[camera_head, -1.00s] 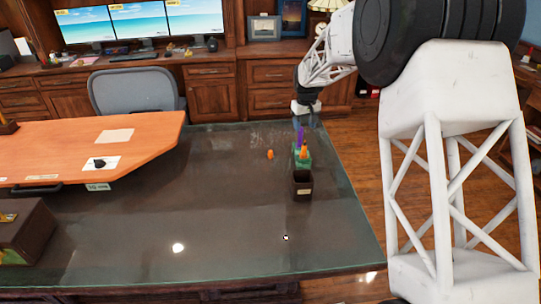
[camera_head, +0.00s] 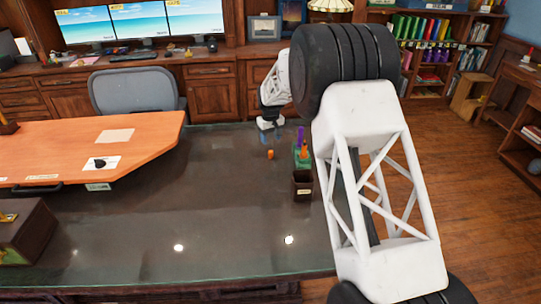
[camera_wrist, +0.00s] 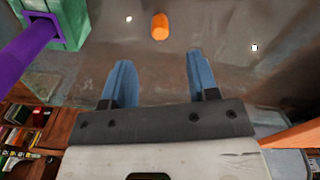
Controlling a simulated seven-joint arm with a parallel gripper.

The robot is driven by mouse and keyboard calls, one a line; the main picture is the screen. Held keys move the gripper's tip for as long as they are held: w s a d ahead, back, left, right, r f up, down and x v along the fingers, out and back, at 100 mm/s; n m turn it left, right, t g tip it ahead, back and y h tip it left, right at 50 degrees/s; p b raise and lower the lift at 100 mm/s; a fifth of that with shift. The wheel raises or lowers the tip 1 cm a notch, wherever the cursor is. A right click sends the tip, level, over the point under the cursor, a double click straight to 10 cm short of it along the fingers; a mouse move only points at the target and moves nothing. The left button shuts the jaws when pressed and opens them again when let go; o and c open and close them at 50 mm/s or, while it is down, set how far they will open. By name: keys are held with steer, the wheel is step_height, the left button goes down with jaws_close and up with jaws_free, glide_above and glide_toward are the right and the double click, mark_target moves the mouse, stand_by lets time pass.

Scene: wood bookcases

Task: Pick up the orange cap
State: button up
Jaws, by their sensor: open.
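The small orange cap (camera_head: 270,154) stands on the dark glass-topped desk (camera_head: 150,235), left of the green pen holder. In the wrist view the orange cap (camera_wrist: 160,26) is at the top middle, beyond the fingertips and roughly in line with the gap between them. My gripper (camera_wrist: 158,72) shows two blue fingers spread apart with nothing between them. In the head view my gripper is small and mostly hidden at the end of the white arm, just behind the cap.
A green holder (camera_head: 304,163) with a purple and an orange item stands right of the cap; the purple item (camera_wrist: 28,48) is close in the wrist view. A dark cup (camera_head: 302,186) stands in front of it. An orange-brown tabletop (camera_head: 60,150) lies to the left.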

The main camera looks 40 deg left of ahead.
mark_target(271, 151)
steer(key=shift+f, duration=1.25)
steer(key=shift+s+d+f, duration=0.1)
steer(key=shift+f, duration=2.5)
steer(key=c, duration=1)
steer(key=shift+r, duration=1.75)
steer(key=s+d, duration=0.3)
steer(key=d, duration=0.1)
steer(key=s+d+r, duration=0.1)
steer(key=s+d, duration=0.6)
steer(key=d, duration=0.1)
steer(key=shift+s+r, duration=0.25)
steer(key=shift+s, duration=0.05)
